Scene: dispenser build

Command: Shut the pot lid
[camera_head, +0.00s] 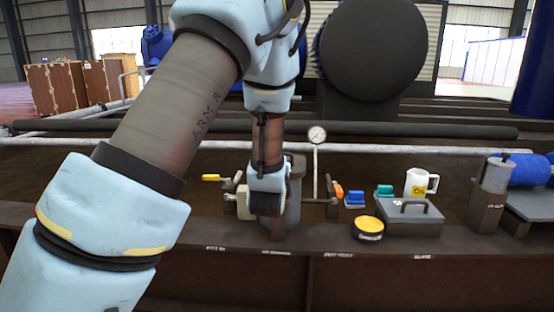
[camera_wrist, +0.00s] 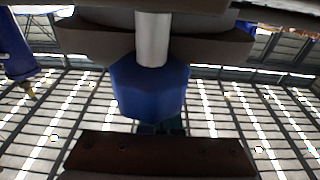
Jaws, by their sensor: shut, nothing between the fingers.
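No pot lid can be told for certain. A low round black container with a yellow top (camera_head: 368,227) sits on the bench right of centre in the head view. Behind it, a grey box with a handled flat lid (camera_head: 424,211) looks closed. My arm reaches down to the grey upright fixture (camera_head: 293,205) and hides part of it. My gripper (camera_head: 244,203) is at the arm's end, left of the fixture, small and partly hidden. It is shut and empty. In the wrist view a blue faceted part (camera_wrist: 150,88) on a silver shaft fills the middle; I cannot tell what it is.
A round gauge (camera_head: 317,134) stands on a thin post behind the fixture.

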